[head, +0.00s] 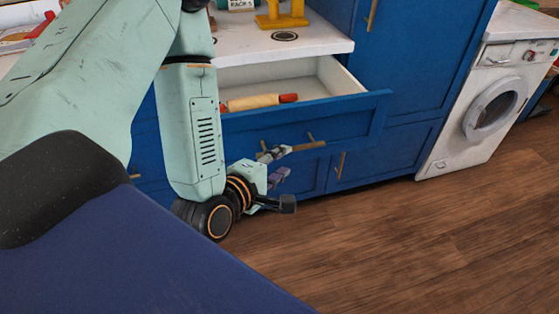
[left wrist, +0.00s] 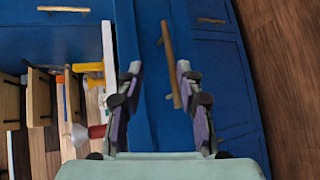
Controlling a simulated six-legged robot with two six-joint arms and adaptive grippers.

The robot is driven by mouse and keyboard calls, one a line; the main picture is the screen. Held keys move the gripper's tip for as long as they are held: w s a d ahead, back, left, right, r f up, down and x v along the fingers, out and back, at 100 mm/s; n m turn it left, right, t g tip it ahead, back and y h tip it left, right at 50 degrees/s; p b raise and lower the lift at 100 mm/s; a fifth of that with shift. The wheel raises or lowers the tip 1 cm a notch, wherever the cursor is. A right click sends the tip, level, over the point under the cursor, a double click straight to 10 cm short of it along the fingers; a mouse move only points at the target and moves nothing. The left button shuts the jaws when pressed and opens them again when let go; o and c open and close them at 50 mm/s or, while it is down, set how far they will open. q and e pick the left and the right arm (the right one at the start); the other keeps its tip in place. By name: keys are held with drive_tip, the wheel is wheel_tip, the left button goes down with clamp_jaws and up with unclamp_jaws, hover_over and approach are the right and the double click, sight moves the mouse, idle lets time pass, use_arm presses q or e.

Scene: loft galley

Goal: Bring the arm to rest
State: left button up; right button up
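My left gripper (head: 280,178) is in front of the blue cabinets, just below the pulled-out drawer (head: 365,107). In the left wrist view the fingers of this gripper (left wrist: 159,70) are apart. The brass drawer handle (left wrist: 168,50) shows between and beyond them; whether a finger touches it I cannot tell. The same handle (head: 308,145) is partly behind the upper finger in the head view. My left arm is bent, coming down from the upper left. My right gripper is in neither view.
A rolling pin (head: 255,102) with a red handle lies in the open drawer. Above is a white counter (head: 320,42) with a yellow stand (head: 280,18). A white washing machine (head: 490,105) stands at the right. The wooden floor (head: 400,240) in front is clear.

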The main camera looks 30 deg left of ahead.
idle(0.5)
use_arm(q)
drive_tip(key=s+d+f+m+g+h, duration=0.1)
drive_tip(key=s+d+f+m+g, duration=0.1)
drive_tip(key=s+f+m+g, duration=0.8)
drive_tip(key=s+d+f+m+g, duration=0.1)
drive_tip(key=s+f+m+g, duration=0.3)
drive_tip(key=s+f+m, duration=0.5)
drive_tip(key=s+f, duration=0.1)
drive_tip(key=s, duration=0.4)
drive_tip(key=shift+d+m+y, duration=0.3)
drive_tip(key=shift+d+y, duration=0.05)
drive_tip(key=shift+y, duration=0.05)
